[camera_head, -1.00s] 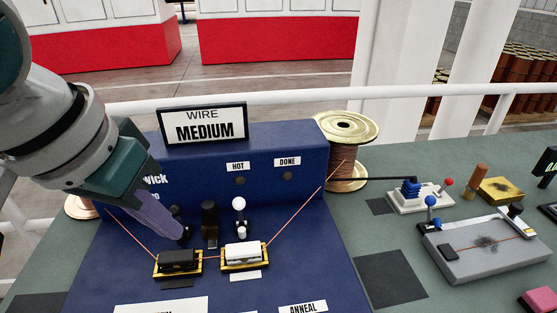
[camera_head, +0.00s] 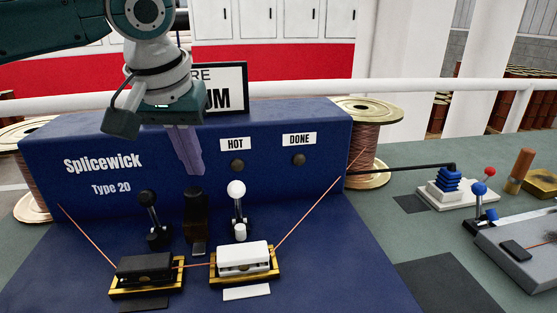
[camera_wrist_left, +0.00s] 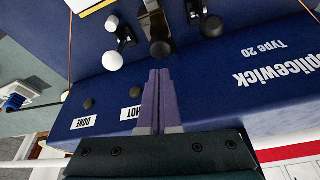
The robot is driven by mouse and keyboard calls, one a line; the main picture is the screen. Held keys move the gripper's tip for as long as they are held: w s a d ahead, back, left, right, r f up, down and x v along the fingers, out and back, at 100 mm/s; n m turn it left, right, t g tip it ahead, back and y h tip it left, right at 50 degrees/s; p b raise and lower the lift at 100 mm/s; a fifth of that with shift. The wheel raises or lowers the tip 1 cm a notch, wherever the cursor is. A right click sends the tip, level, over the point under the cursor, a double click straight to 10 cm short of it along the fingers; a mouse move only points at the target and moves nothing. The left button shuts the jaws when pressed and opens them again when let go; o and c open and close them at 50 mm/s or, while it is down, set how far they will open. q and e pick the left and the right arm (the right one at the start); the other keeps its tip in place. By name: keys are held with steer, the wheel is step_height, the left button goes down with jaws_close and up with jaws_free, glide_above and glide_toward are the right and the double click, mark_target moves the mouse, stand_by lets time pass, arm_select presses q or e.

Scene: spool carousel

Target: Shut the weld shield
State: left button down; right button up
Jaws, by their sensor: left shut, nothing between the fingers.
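On the blue Splicewick machine (camera_head: 70,240), a dark upright piece that looks like the weld shield (camera_head: 195,212) stands between two levers. It also shows in the left wrist view (camera_wrist_left: 158,30). In front of it a copper wire (camera_head: 196,265) runs between a black clamp (camera_head: 146,267) and a white clamp (camera_head: 243,258). My left gripper (camera_head: 190,168) is shut and empty, pointing down just above and behind the shield in the head view. In the left wrist view its purple fingers (camera_wrist_left: 157,80) lie together, with a small gap to the shield. My right gripper is not in view.
A black-knobbed lever (camera_head: 150,205) and a white-knobbed lever (camera_head: 237,200) flank the shield closely. The back panel with HOT (camera_head: 235,144) and DONE (camera_head: 299,140) labels rises behind. A copper spool (camera_head: 365,140) stands at right.

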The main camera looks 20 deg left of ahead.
arm_select(q)
steer(key=shift+x, duration=1.8)
